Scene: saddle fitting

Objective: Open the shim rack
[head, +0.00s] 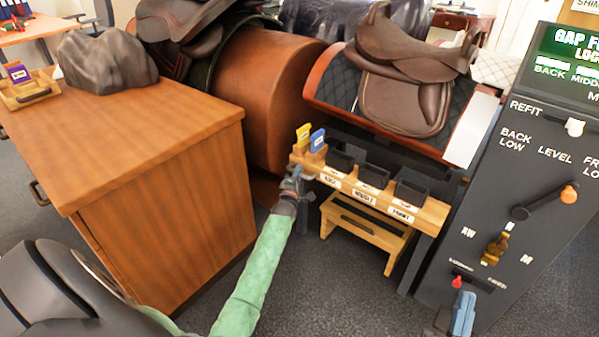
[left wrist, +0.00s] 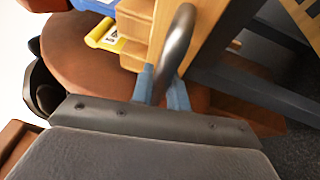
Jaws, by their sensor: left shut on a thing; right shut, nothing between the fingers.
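The shim rack (head: 435,214) is a wooden bar with white labels and several black bins, right of centre in the head view. A yellow shim (head: 303,134) and a blue shim (head: 318,141) stand at its left end. My left gripper (head: 297,178) is at that end. In the left wrist view, its blue fingers (left wrist: 161,88) are shut on a curved metal handle (left wrist: 179,42) fixed to the wood. I cannot tell how far the rack is open. My right gripper (head: 463,313) is shut and empty, low in front of the dark console, only partly in frame.
A wooden cabinet (head: 150,150) stands to the left. A saddle (head: 410,60) rests on a padded stand behind the rack. A wooden step stool (head: 365,235) is under the rack. The dark console (head: 540,140) with knobs and levers stands at right. Carpet in front is clear.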

